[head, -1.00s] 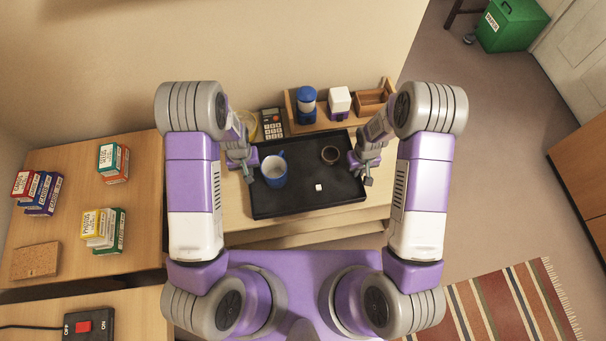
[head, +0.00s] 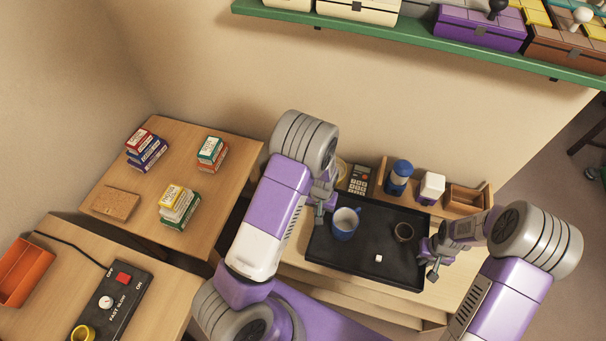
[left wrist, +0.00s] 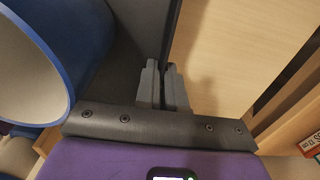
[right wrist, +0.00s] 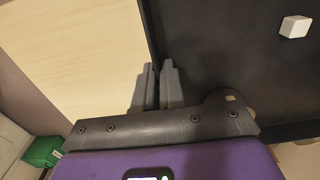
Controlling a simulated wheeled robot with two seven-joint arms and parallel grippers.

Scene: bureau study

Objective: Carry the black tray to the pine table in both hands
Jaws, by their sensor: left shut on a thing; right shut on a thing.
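I cannot tell whether the tray is lifted.
Behind the tray are a calculator (head: 358,180), a blue jar (head: 399,177) and a wooden organiser (head: 466,198). At left, a wooden table (head: 190,145) holds stacked boxes and a cork pad (head: 116,204). A green shelf (head: 420,45) hangs above. A switch box (head: 112,305) sits front left.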

